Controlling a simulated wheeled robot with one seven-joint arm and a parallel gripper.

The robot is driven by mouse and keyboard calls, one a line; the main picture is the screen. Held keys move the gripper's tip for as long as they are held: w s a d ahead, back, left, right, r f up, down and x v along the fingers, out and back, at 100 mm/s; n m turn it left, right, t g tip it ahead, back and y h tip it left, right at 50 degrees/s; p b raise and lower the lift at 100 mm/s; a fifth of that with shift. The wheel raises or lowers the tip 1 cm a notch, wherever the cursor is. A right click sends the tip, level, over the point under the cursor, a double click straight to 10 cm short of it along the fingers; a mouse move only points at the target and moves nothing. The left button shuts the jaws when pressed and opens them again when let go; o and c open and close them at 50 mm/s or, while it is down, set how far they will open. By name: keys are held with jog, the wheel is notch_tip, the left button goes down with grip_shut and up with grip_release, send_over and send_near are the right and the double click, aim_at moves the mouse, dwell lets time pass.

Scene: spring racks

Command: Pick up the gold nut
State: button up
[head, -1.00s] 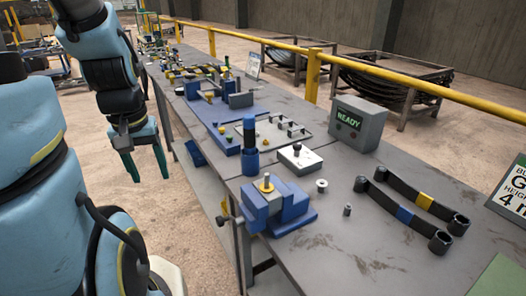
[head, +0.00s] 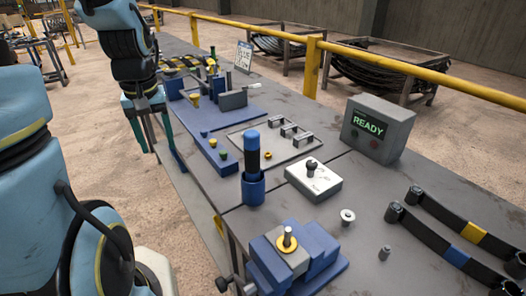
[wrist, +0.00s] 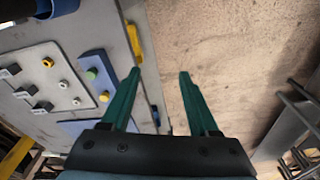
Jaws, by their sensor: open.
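The vise is not seen in the wrist view.
A blue cylinder (head: 252,185) stands just behind the vise. A white box with a black knob (head: 314,180), a small white flanged part (head: 347,216) and a READY box (head: 377,130) are to its right. Open floor lies left of the bench (head: 230,226).

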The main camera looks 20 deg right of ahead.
jog(key=w+d+f+b, duration=0.1)
jog(key=w+d+b, duration=0.15)
jog(key=d, duration=0.35)
jog(key=w+d+f+b, duration=0.1)
jog(key=w+d+f, duration=0.15)
jog(key=d, duration=0.35)
jog(key=n+b, duration=0.3)
jog(key=b, duration=0.1)
send_over(268, 157)
notch_tip(268, 157, down, 3)
jog(key=f+p, duration=0.1)
jog(key=f, duration=0.2)
jog(key=f+p, duration=0.1)
jog(key=f, duration=0.2)
jog(key=f+p, duration=0.1)
jog(key=f, duration=0.2)
jog(key=shift+w+d+f, duration=0.2)
jog(key=shift+w, duration=0.1)
grip_shut()
